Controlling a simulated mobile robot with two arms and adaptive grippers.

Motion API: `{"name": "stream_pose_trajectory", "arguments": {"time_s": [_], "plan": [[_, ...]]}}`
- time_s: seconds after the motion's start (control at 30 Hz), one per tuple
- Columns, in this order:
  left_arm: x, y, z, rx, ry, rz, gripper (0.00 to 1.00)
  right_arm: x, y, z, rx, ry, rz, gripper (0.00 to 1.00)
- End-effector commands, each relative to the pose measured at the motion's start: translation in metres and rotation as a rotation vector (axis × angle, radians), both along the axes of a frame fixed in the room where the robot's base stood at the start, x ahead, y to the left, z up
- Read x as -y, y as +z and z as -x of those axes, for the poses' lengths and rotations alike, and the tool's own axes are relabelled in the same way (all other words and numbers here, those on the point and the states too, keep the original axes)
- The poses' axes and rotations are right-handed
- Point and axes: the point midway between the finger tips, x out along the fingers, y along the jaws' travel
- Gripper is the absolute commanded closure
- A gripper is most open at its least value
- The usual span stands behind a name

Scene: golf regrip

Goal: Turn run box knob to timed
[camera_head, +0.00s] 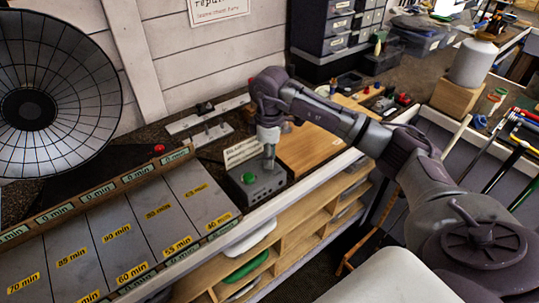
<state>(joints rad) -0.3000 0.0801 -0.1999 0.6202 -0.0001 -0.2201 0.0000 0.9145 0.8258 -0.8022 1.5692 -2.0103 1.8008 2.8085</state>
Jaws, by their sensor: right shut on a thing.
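The run box (274,183) is a small dark grey box with a round green button (248,178) on its top and a pale label plate (242,151) standing behind it. It sits near the front edge of the bench, in the middle of the view. My right gripper (269,164) reaches down from above onto the right part of the box top, beside the green button. It is shut on the knob, which its fingers hide, so its pointing direction cannot be read. My left gripper is not in view.
A slotted rack with minute labels (112,229) lies to the left, with a red button (159,149) behind it. A large round reflector dish (62,92) stands at the far left. A wooden board (305,147) lies right of the box, under my arm. Shelves (268,262) are below.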

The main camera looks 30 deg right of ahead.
Motion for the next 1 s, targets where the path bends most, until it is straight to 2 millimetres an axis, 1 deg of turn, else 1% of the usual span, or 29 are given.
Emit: {"name": "stream_pose_trajectory", "arguments": {"time_s": [0.4, 0.43, 0.57, 0.87, 1.0], "plan": [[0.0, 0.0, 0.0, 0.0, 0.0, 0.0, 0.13, 0.0, 0.001, 0.0, 0.001, -0.01, 0.0, 1.0], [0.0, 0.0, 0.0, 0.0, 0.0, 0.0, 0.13, 0.0, 0.001, 0.0, 0.001, -0.01, 0.0, 0.72], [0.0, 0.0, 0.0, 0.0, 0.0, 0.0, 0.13, 0.0, 0.001, 0.0, 0.001, -0.009, 0.0, 0.5], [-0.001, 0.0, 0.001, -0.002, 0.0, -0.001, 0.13, 0.0, 0.001, 0.0, 0.001, -0.008, -0.001, 0.5], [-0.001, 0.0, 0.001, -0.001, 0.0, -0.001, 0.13, 0.0, 0.012, -0.001, 0.004, -0.008, -0.002, 0.5]]}}
